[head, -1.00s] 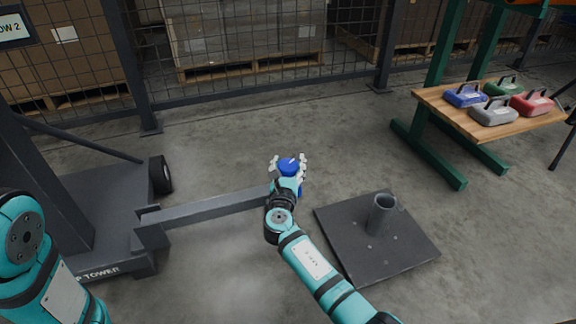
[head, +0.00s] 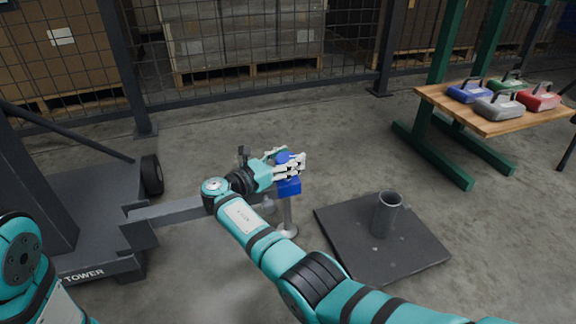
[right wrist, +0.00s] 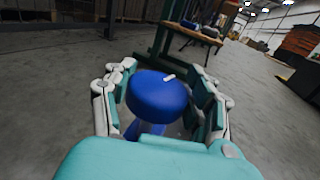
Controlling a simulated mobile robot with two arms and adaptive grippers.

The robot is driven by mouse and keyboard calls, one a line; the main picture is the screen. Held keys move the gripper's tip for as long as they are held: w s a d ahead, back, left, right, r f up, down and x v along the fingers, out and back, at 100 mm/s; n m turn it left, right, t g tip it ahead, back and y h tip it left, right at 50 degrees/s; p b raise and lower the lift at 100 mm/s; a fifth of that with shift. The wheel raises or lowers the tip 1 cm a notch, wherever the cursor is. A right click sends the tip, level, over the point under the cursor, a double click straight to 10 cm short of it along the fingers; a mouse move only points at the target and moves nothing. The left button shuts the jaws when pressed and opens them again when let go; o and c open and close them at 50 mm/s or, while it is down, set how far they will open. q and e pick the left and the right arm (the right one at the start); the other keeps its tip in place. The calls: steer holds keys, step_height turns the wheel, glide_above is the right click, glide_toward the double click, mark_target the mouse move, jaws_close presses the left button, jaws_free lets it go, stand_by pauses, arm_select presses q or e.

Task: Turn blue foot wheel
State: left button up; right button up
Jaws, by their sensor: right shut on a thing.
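The blue foot wheel (head: 283,157) is a round blue knob with a small white mark on top. It sits over a blue block (head: 289,187) on a metal leg with a round foot (head: 287,232), at the end of a grey outrigger beam (head: 170,212). My left gripper is out of view; only my left arm shows at the lower left.
A dark floor plate (head: 345,240) with an upright tube (head: 388,213) stands right of the leg. A wooden bench (head: 455,112) at right holds several coloured cases. The tower base (head: 100,200) is at left. A mesh fence (head: 250,85) runs behind.

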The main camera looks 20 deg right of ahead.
steer(key=shift+g, duration=0.3)
steer(key=o, duration=1.2)
step_height(320, 180, up, 10)
steer(key=shift+f, duration=0.1)
steer(key=shift+c, duration=0.3)
